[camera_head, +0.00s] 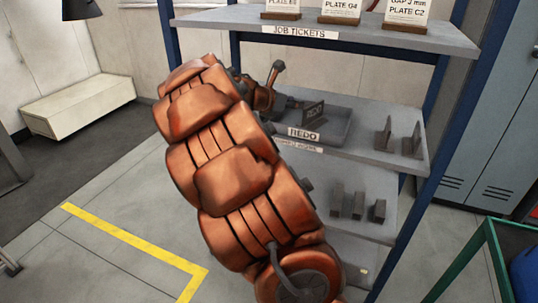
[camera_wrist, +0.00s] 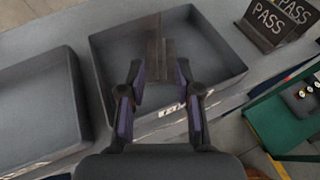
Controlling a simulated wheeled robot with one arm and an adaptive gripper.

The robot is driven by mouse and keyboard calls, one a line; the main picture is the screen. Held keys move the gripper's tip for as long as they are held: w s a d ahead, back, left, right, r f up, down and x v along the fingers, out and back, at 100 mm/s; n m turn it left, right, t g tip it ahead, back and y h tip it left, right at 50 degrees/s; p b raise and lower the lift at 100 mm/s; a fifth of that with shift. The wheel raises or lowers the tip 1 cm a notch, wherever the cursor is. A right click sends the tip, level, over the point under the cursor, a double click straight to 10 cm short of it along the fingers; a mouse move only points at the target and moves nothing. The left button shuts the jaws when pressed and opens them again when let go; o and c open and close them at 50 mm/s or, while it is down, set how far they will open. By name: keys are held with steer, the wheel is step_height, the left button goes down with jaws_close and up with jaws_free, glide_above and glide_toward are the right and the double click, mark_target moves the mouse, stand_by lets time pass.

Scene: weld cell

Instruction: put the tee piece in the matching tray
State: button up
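In the wrist view, the tee piece (camera_wrist: 157,62), a dark brown metal part with an upright plate, is between my gripper's (camera_wrist: 160,72) two fingers. The fingers appear closed on its sides. The piece is over a grey open tray (camera_wrist: 108,75); I cannot tell whether it touches the floor of the tray. The held piece cannot be made out there.
Another grey tray (camera_wrist: 38,105) lies left in the wrist view. PASS signs (camera_wrist: 268,22) stand at upper right. In the head view, upright plates (camera_head: 385,133) stand right of the REDO tray, and several blocks (camera_head: 358,206) stand on the shelf below. The job tickets shelf (camera_head: 320,28) overhangs above.

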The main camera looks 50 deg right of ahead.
steer(key=s+a+f+m+y, duration=0.4)
steer(key=s+a, duration=0.5)
steer(key=a, duration=0.6)
steer(key=s+a+f+m+g+y, duration=0.1)
steer(key=s+a+f+m+y, duration=0.4)
steer(key=a, duration=1)
steer(key=s+a+f+m+y, duration=0.4)
steer(key=s+a+m, duration=0.4)
steer(key=s+a, duration=0.5)
steer(key=a, duration=0.3)
steer(key=shift+f+m+g, duration=0.25)
steer(key=shift+m+g, duration=0.05)
steer(key=shift+g, duration=0.1)
step_height(320, 180, up, 11)
steer(key=p, duration=1)
steer(key=shift+w+p, duration=0.2)
steer(key=shift+p, duration=0.1)
